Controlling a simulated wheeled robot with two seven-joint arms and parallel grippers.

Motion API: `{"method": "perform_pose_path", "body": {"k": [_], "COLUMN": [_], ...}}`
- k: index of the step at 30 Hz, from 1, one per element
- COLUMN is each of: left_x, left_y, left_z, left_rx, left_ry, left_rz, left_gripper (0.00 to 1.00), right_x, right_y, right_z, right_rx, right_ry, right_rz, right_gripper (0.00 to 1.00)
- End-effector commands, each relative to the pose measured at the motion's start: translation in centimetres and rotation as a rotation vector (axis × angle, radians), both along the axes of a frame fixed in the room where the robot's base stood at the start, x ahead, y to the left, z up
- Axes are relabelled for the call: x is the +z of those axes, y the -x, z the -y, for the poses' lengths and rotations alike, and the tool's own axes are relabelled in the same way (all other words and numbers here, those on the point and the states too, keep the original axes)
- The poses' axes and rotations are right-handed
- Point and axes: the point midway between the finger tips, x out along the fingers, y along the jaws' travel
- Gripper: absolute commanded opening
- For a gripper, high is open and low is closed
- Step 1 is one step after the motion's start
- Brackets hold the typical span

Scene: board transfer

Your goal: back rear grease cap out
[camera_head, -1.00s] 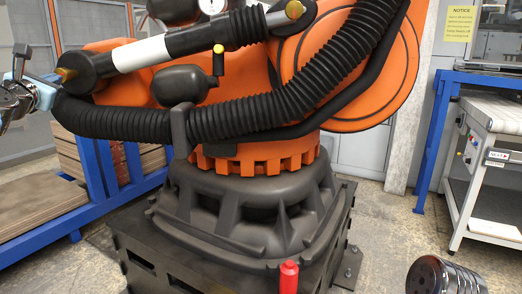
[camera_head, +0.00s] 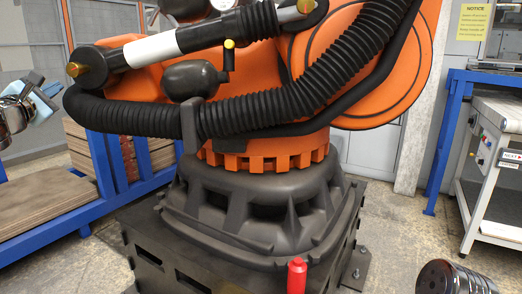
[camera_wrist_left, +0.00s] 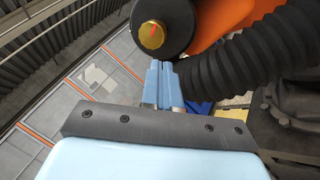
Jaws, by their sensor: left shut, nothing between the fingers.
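A brass grease cap (camera_head: 76,69) sits in the black end of the robot arm's cylinder, at the upper left of the head view. In the wrist view the cap (camera_wrist_left: 152,35) shows its round face with a thin red mark, set in a black round housing. My left gripper (camera_head: 48,92) is at the left edge of the head view, left of and a little below the cap. In the wrist view its light blue fingers (camera_wrist_left: 162,84) are together, empty, with the cap beyond their tips and a visible offset.
A ribbed black hose (camera_head: 150,120) runs right below the cap and fills the right of the wrist view. Another brass cap (camera_head: 305,6) is at the top. A red cylinder (camera_head: 297,275) stands at the front. A blue rack (camera_head: 98,165) with boards stands left.

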Motion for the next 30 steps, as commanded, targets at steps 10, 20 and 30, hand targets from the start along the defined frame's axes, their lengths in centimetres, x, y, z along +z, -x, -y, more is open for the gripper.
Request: {"method": "perform_pose_path", "body": {"k": [10, 20, 30], "left_x": [0.4, 0.1, 0.0], "left_y": [-2.0, -6.1, -6.8], "left_z": [-0.2, -0.2, -0.2], "left_rx": [0.004, 0.003, 0.004], "left_ry": [-0.036, -0.036, -0.037], "left_rz": [0.005, 0.006, 0.006], "left_gripper": [0.00, 0.00, 0.00], "right_x": [1.8, 4.0, 4.1], "right_y": [0.0, 0.0, 0.0], "right_z": [0.0, -0.1, -0.1], "right_rx": [0.001, 0.006, 0.006], "right_ry": [-0.001, -0.004, -0.004], "right_rz": [0.000, 0.000, -0.001], "right_gripper": [0.70, 0.70, 0.70]}}
